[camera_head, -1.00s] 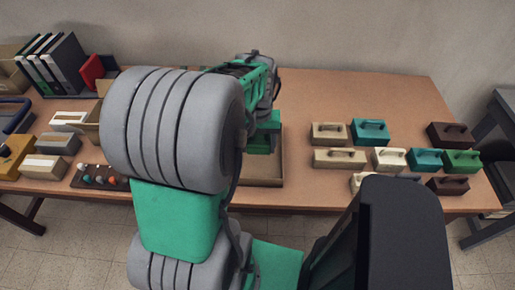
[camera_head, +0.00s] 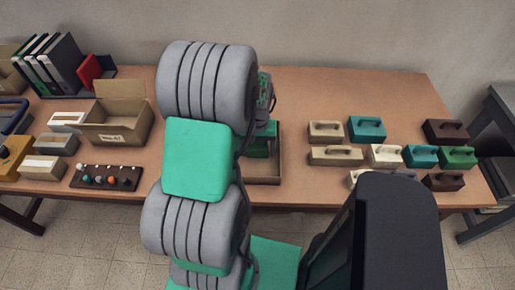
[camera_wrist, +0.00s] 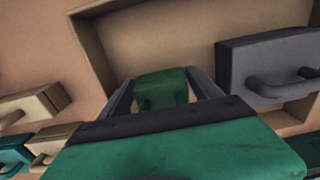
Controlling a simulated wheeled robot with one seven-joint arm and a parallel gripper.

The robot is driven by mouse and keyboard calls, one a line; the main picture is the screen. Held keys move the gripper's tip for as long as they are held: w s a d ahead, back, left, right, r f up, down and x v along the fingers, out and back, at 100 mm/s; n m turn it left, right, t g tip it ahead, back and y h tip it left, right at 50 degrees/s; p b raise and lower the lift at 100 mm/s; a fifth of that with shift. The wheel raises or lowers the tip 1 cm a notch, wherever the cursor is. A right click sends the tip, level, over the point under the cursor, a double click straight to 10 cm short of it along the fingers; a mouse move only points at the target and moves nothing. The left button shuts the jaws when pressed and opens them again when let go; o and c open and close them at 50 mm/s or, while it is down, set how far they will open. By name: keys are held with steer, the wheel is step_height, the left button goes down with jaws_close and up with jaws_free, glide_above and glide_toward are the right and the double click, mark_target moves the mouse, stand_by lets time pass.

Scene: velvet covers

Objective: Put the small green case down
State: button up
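The small green case (camera_wrist: 160,90) sits between the two fingers of my gripper (camera_wrist: 161,78) in the wrist view, with a finger against each side. The tray (camera_wrist: 95,55) also fills the back of the wrist view. Whether the case touches the tray floor cannot be told. A dark grey case (camera_wrist: 262,58) with a handle lies in the tray to the right of my gripper. My arm hides most of the tray in the head view.
Several handled cases, among them a larger green case (camera_head: 457,157) and a teal case (camera_head: 367,129), stand on the table right of the tray. The table behind the tray is clear.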

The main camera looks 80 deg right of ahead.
steer(key=shift+o, duration=1.1)
